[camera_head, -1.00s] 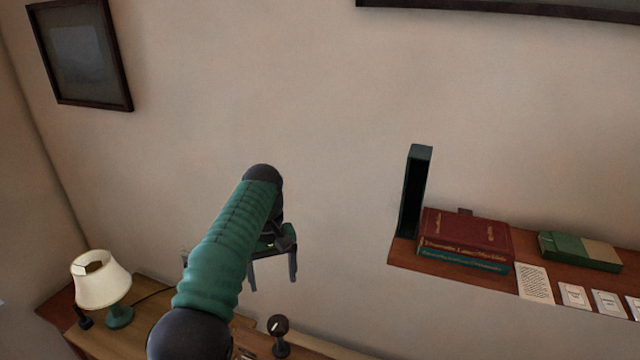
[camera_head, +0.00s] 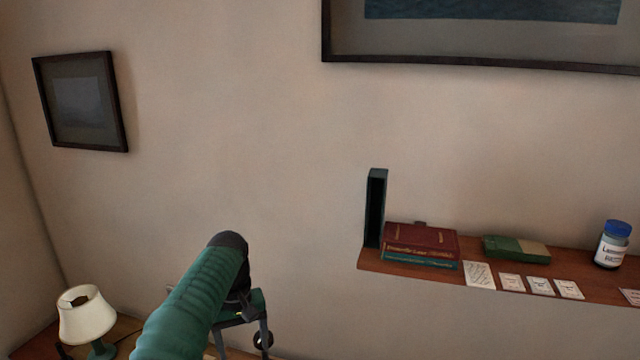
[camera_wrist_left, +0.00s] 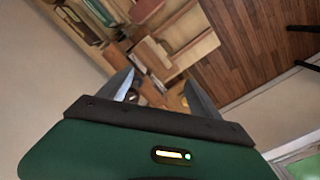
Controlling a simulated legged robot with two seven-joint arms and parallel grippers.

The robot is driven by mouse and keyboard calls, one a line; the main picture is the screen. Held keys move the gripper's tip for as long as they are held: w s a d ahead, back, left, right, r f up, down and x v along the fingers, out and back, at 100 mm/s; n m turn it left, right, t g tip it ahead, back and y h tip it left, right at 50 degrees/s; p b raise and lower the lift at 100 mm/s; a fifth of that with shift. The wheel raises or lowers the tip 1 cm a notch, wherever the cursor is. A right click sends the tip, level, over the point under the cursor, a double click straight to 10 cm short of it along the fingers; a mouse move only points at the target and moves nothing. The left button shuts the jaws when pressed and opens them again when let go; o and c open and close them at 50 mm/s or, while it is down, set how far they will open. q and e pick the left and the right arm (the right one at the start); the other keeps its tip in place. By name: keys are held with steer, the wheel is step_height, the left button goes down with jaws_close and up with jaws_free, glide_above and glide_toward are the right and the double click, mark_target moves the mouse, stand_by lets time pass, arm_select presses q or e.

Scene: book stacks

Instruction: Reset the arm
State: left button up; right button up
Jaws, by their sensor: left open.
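My left arm (camera_head: 195,305) comes in from the lower left of the head view, with a green sleeve and a dark elbow. My left gripper (camera_head: 243,338) hangs below the elbow, in front of the wall and left of the shelf. Its two fingers are spread apart with nothing between them. In the left wrist view the gripper (camera_wrist_left: 160,92) is open too, its fingers pointing toward furniture and the wooden floor (camera_wrist_left: 262,45). My right gripper is in neither view.
A wall shelf (camera_head: 375,263) holds stacked red and teal books (camera_head: 421,241), a dark upright box (camera_head: 375,208), a green book (camera_head: 512,249), several cards and a blue-capped jar (camera_head: 612,245). A lamp (camera_head: 86,315) stands lower left. The wall between is clear.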

arm_select(q)
steer(key=s+a+f+m+t+b, duration=0.2)
steer(key=s+f+b, duration=0.7)
steer(key=s+f, duration=1.3)
steer(key=s+a+m, duration=0.1)
steer(key=s+m, duration=0.1)
steer(key=s, duration=0.2)
steer(key=shift+s+f, duration=0.35)
steer(key=shift+w, duration=0.1)
